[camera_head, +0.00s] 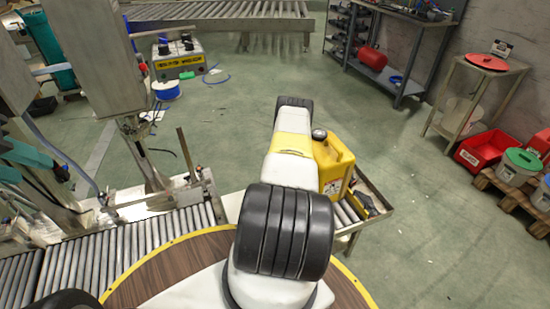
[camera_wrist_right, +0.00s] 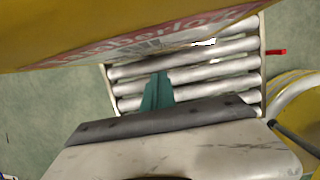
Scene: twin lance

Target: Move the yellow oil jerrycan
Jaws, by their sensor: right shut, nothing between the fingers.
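The yellow oil jerrycan (camera_head: 337,160) stands upright on a short roller stand, with its dark cap at the top left. My right arm reaches out along its left side in the head view, and its gripper is hidden there. In the right wrist view the jerrycan's yellow side (camera_wrist_right: 100,30), with part of a red-and-white label, fills the top. My right gripper (camera_wrist_right: 158,76) shows there as teal fingers, shut and empty, beside the jerrycan and over the rollers.
The roller stand (camera_head: 375,212) carries a dark item right of the jerrycan. A roller conveyor (camera_head: 130,245) and metal machine frame fill the left. A workbench (camera_head: 400,50), a small table (camera_head: 470,100) and red crates (camera_head: 485,150) stand at right. The floor between is clear.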

